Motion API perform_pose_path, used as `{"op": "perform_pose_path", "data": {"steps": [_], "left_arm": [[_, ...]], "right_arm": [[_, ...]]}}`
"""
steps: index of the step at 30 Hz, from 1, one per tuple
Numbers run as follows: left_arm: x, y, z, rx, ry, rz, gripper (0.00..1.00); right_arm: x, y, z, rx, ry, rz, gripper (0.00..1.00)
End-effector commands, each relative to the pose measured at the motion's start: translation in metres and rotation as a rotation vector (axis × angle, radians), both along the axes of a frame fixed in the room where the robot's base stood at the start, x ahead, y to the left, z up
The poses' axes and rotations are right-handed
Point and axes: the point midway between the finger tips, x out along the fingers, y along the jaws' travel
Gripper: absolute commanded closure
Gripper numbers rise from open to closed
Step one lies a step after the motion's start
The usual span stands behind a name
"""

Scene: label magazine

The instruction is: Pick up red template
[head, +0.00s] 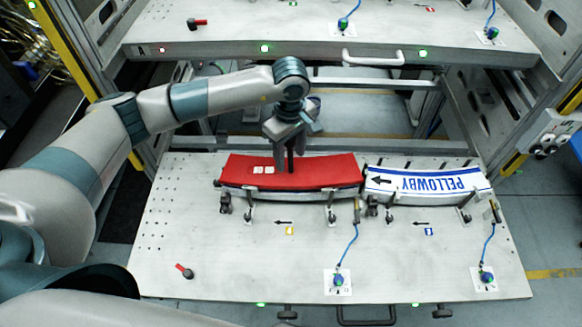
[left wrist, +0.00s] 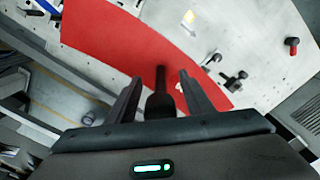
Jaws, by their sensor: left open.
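The red template (head: 315,174) is a long curved red piece with white squares near its left end. It rests on the magazine table's holders in the head view. A dark upright handle (head: 291,160) stands near its middle. The template also fills the upper left of the left wrist view (left wrist: 125,38). My left gripper (head: 290,149) is over the template, fingers pointing down. In the left wrist view its open fingers (left wrist: 160,78) stand either side of the dark handle (left wrist: 160,100). Contact with the handle cannot be told. My right gripper is not in view.
The table (head: 240,265) has blue-cabled knobs (head: 339,280) and a red-handled lever (head: 185,271). An upper shelf (head: 240,30) with a white handle (head: 373,58) is behind.

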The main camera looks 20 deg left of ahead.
Motion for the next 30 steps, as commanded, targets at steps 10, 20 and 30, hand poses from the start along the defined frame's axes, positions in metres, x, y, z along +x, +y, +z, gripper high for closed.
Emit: {"op": "perform_pose_path", "data": {"steps": [10, 20, 30], "left_arm": [[0.0002, 0.0000, 0.0004, 0.000, 0.000, 0.000, 0.60], [0.0008, -0.0001, 0.0014, -0.001, -0.002, 0.001, 1.00], [0.0017, -0.0002, 0.0048, -0.001, -0.004, 0.001, 1.00]], "right_arm": [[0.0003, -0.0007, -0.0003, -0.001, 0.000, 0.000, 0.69], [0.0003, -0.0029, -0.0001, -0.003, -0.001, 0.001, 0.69], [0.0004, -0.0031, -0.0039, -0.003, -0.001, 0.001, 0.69]]}}
